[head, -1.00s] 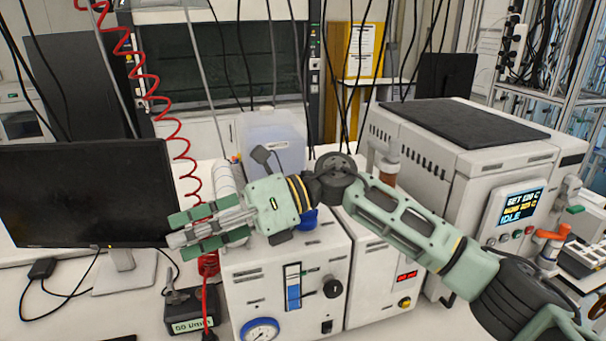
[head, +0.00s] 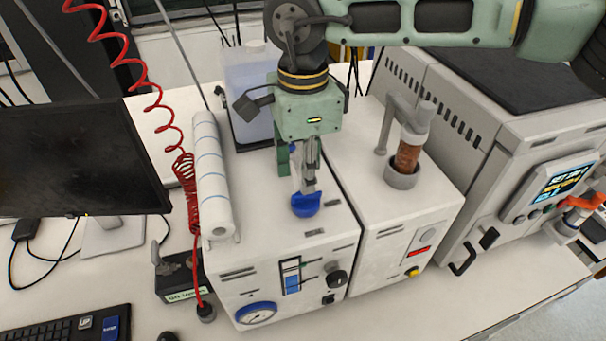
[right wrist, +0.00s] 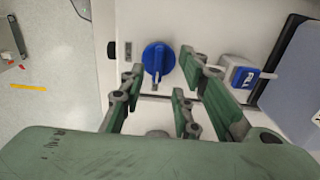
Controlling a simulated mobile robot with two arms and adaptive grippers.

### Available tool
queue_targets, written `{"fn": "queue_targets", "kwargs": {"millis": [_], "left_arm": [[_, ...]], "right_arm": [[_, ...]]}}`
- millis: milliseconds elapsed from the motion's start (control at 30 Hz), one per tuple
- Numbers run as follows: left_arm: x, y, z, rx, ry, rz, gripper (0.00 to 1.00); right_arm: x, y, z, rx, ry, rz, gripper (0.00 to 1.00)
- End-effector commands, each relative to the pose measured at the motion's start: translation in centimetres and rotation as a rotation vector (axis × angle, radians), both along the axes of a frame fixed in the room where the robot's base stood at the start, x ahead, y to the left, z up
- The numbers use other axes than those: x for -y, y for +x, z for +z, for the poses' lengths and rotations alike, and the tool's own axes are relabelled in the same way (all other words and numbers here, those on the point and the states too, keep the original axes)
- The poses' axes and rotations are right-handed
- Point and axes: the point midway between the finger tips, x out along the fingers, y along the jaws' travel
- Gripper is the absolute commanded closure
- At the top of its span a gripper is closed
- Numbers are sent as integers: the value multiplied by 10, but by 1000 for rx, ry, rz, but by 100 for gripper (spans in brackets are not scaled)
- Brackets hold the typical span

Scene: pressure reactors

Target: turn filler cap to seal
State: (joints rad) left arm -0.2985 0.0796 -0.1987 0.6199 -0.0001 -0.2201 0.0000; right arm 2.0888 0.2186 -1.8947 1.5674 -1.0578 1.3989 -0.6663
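A round blue cap with a raised ridge (head: 306,205) sits on top of the white instrument box (head: 262,265). It also shows in the right wrist view (right wrist: 158,61), just beyond the fingers. My right gripper (head: 299,176) points down above the box, its fingertips close to the blue cap and partly hiding the area behind it. In the right wrist view my right gripper (right wrist: 160,82) has its fingers spread with nothing between them; contact with the cap cannot be told. A second, squarish blue cap with white lettering (right wrist: 244,77) is to the right there. My left gripper is not seen.
A translucent canister (head: 248,75) stands behind. A brown-filled glass vessel (head: 410,150) stands to the right. A monitor (head: 75,160) is at the far left.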

Motion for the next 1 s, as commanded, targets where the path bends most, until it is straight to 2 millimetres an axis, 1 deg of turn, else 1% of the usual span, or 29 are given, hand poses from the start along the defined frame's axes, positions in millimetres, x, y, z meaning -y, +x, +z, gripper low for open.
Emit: {"fn": "queue_targets", "kwargs": {"millis": [33, 200, 300, 400, 633, 933, 967, 1000], "left_arm": [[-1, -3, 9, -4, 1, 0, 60], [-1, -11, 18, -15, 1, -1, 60], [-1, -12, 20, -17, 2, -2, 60], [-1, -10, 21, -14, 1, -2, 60], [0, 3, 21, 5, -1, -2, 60], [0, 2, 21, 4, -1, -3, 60], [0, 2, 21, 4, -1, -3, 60], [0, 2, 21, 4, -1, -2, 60]], "right_arm": [[0, 0, -5, -2, -3, 1, 70], [0, 0, -29, -2, -2, 0, 70], [0, 0, -38, -1, 0, 0, 70], [-1, 0, -43, -1, 2, 0, 70], [-1, 0, -44, 0, 2, 0, 71], [-1, 0, -43, 0, 2, -1, 97], [-1, 0, -43, 0, 2, -1, 100], [-1, 0, -43, 0, 2, -1, 100]]}}
